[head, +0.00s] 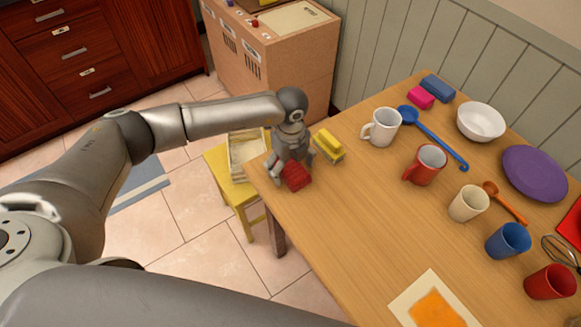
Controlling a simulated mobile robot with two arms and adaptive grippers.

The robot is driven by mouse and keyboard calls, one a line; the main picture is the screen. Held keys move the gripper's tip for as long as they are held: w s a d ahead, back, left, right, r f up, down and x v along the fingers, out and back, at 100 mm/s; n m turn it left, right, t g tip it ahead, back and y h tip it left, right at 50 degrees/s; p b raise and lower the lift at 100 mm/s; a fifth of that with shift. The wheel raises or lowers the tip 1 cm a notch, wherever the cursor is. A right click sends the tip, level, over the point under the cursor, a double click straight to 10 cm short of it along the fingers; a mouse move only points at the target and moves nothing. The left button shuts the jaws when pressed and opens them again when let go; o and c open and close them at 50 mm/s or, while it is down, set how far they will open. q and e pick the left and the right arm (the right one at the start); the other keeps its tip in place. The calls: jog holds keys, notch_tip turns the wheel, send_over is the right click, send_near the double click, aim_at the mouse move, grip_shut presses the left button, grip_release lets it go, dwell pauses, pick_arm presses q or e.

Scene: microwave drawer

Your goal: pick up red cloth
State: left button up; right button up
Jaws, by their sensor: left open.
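The red cloth (296,177) is a small folded bundle on the wooden table, near its left corner. My left gripper (288,172) points down right at the cloth, with its fingers over and beside it. The jaws are open, and part of the cloth is hidden behind them. I cannot tell whether the fingers touch the cloth. My right gripper is not in view.
A yellow object (328,146) lies just right of the gripper. A white mug (381,127), a red mug (425,164), other cups, a bowl (481,121) and a purple plate (535,173) stand farther right. A yellow stool (224,177) is beside the table. The table's near left is clear.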

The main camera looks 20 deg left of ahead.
pick_arm(q)
jog(key=c, duration=1)
jog(key=shift+c, duration=0.2)
jog(key=shift+r, duration=0.1)
jog(key=shift+r, duration=0.55)
jog(key=s+a+r+b, duration=0.3)
jog(key=s+a+r, duration=0.3)
jog(key=s+r, duration=0.5)
jog(key=shift+s+a+r, duration=0.15)
jog(key=shift+s+r, duration=0.2)
jog(key=shift+s, duration=0.45)
